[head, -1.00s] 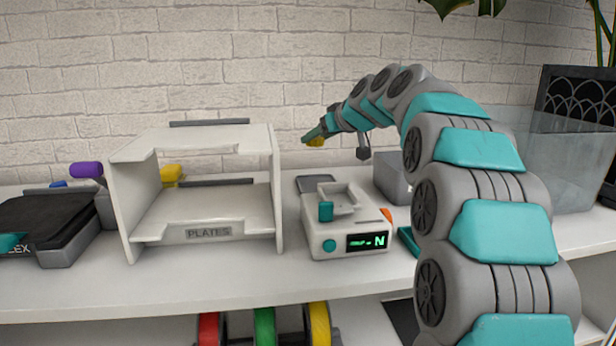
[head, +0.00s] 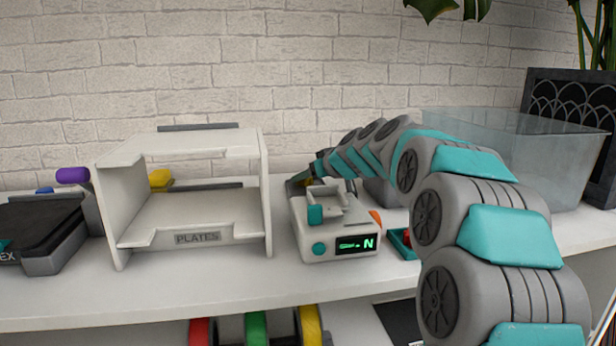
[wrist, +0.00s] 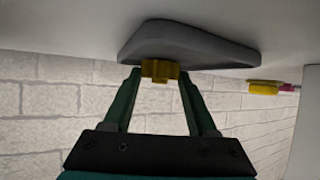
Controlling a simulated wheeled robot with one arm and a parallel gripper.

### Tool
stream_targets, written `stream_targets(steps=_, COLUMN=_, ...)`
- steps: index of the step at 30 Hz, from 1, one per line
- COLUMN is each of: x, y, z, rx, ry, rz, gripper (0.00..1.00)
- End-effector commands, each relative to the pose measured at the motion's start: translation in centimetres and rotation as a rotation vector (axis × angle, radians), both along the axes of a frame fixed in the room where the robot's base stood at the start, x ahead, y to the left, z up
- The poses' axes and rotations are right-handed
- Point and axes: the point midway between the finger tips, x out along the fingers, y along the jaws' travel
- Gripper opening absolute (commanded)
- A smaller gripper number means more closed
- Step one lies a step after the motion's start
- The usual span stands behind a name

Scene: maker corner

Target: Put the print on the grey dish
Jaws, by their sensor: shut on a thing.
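The yellow print (wrist: 160,70) is small and looks toothed. My gripper (wrist: 159,75) has one teal finger on each side of it and is shut on it. The grey dish (wrist: 195,46) is right by the print in the wrist view, and the print overlaps its near edge. I cannot tell whether the print touches the dish. In the head view my gripper (head: 305,182) is low behind the white device, over the dish's place. The device and my arm hide most of the dish there.
The white device (head: 335,246) with a green display stands just in front of my gripper. A clear bin (head: 530,150) and a teal tray (head: 398,245) are to the right. A brick wall closes the back.

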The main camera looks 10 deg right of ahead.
Motion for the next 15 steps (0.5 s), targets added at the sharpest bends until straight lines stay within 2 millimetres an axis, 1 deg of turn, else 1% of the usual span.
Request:
stream_targets(steps=6, x=0.01, y=0.01, z=-0.45, rx=0.000, ry=0.000, rz=0.000, gripper=0.06)
stream_targets(steps=7, x=0.01, y=0.00, z=-0.34, rx=0.000, ry=0.000, rz=0.000, gripper=0.60)
stream_targets(steps=12, x=0.01, y=0.00, z=-0.29, rx=0.000, ry=0.000, rz=0.000, gripper=0.79)
stream_targets(steps=14, x=0.01, y=0.00, z=-0.29, rx=0.000, ry=0.000, rz=0.000, gripper=0.86)
stream_targets(steps=15, x=0.01, y=0.00, z=-0.30, rx=0.000, ry=0.001, rz=0.000, gripper=0.88)
